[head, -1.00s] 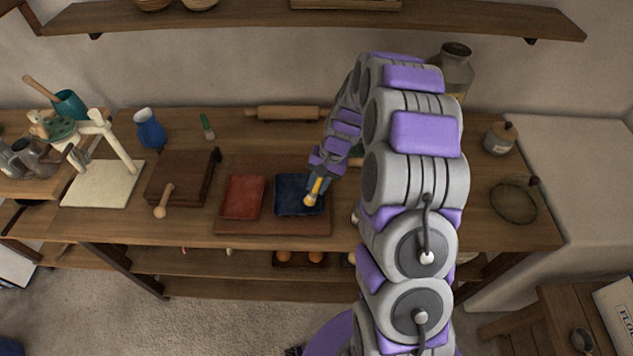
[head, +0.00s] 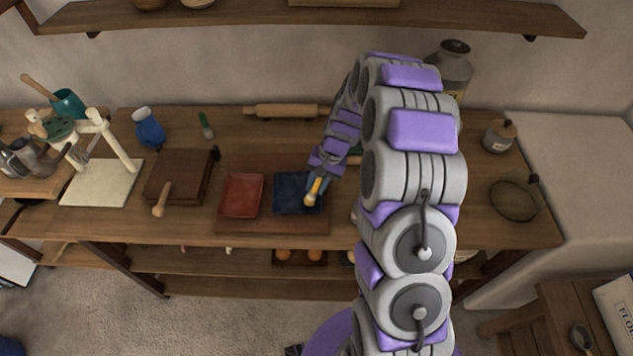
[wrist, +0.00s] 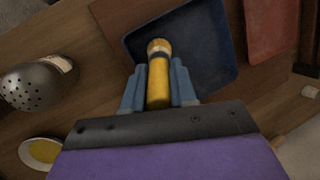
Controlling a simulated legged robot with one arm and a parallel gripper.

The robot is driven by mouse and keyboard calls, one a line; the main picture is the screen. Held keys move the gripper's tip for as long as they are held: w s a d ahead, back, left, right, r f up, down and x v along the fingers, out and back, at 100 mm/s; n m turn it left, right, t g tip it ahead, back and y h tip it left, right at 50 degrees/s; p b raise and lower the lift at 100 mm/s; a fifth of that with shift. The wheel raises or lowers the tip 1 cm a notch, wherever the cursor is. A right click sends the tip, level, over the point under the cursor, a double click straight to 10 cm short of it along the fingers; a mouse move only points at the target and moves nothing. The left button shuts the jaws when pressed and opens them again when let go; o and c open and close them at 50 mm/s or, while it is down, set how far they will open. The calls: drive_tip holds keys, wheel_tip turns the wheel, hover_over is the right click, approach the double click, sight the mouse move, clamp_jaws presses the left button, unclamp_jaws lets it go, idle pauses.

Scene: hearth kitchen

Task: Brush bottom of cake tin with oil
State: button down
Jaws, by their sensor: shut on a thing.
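My gripper (head: 318,184) is shut on a yellow-handled brush (head: 311,199), and the wrist view shows the brush (wrist: 158,80) between both fingers (wrist: 158,88). The dark blue rectangular tin (head: 287,193) lies on a wooden board, and the brush end is over its right part. In the wrist view the brush end overlaps the blue tin (wrist: 205,55); I cannot tell whether it touches the bottom. A red rectangular tin (head: 241,196) lies to the left, also seen in the wrist view (wrist: 272,28). A small dish of yellow liquid, perhaps oil (wrist: 42,150), shows at lower left there.
A wooden box (head: 180,175) stands left of the board (head: 270,226). A rolling pin (head: 283,111) lies at the back. A round pan (head: 515,201) sits at the right.

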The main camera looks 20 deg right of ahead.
drive_tip(key=shift+f, duration=0.2)
drive_tip(key=shift+w+d+r+p, duration=0.1)
drive_tip(key=shift+w+d+p, duration=0.15)
drive_tip(key=shift+w, duration=0.55)
drive_tip(key=shift+w+d+r+p, duration=0.15)
drive_tip(key=shift+w+p, duration=0.2)
drive_tip(key=shift+w, duration=0.4)
drive_tip(key=shift+w+d+f+p, duration=0.1)
drive_tip(key=shift+w+d+p, duration=0.15)
drive_tip(key=shift+w, duration=0.55)
drive_tip(key=shift+w+d+p, duration=0.25)
drive_tip(key=shift+w+p, duration=0.25)
drive_tip(key=shift+w, duration=0.65)
drive_tip(key=shift+s, duration=0.1)
drive_tip(key=shift+s+a, duration=0.25)
drive_tip(key=shift+s, duration=0.7)
drive_tip(key=shift+s+a, duration=0.25)
drive_tip(key=shift+s, duration=0.65)
drive_tip(key=shift+s+a+p, duration=0.2)
drive_tip(key=shift+s, duration=0.6)
drive_tip(key=shift+s+a+p, duration=0.2)
drive_tip(key=shift+s, duration=0.55)
